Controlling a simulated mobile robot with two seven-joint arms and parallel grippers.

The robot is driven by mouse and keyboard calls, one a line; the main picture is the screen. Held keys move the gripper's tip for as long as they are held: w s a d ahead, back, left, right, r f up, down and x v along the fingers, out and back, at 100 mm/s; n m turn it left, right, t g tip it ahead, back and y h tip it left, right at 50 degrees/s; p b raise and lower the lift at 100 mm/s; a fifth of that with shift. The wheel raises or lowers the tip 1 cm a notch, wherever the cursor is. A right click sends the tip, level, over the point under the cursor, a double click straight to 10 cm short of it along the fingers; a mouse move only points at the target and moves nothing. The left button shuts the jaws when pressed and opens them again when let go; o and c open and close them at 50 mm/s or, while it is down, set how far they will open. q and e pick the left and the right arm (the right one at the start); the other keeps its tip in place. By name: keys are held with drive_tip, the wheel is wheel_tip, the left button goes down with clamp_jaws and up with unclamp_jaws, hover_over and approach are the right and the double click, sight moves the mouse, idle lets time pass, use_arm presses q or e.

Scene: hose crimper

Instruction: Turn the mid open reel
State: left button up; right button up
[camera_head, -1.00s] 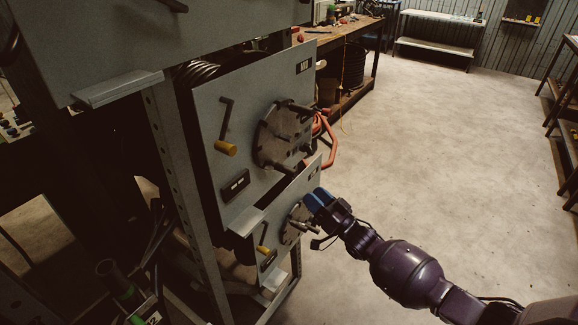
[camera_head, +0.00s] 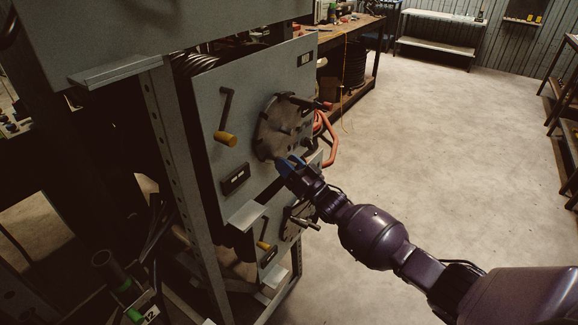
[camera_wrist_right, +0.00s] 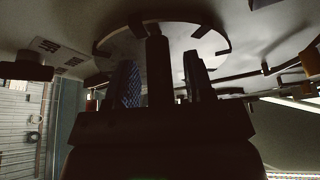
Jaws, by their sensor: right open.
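The mid reel is a round metal disc (camera_head: 275,128) with pegs and notches, on the upright grey middle panel (camera_head: 215,100). My right gripper (camera_head: 290,164) is at the disc's lower edge, with its blue fingers towards the panel. In the right wrist view the disc (camera_wrist_right: 190,40) is above the gripper (camera_wrist_right: 163,80). The two fingers are apart, and a dark peg (camera_wrist_right: 158,60) stands between them; I cannot tell whether either finger touches it. My left gripper is not in view.
A crank with a yellow handle (camera_head: 225,138) is on the same panel, left of the disc. A lower reel (camera_head: 295,220) sits below my gripper. A grey ledge (camera_head: 247,214) juts out between the panels. Orange hose (camera_head: 328,140) hangs behind. The floor (camera_head: 440,150) at right is clear.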

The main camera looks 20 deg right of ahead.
clamp_jaws()
idle(0.4)
drive_tip(key=shift+s+a+r, duration=0.25)
drive_tip(key=shift+a+r, duration=0.1)
drive_tip(key=shift+a, duration=0.15)
drive_tip(key=shift+s+a+r, duration=0.25)
drive_tip(key=shift+s+r, duration=0.05)
unclamp_jaws()
drive_tip(key=shift+d+f, duration=0.1)
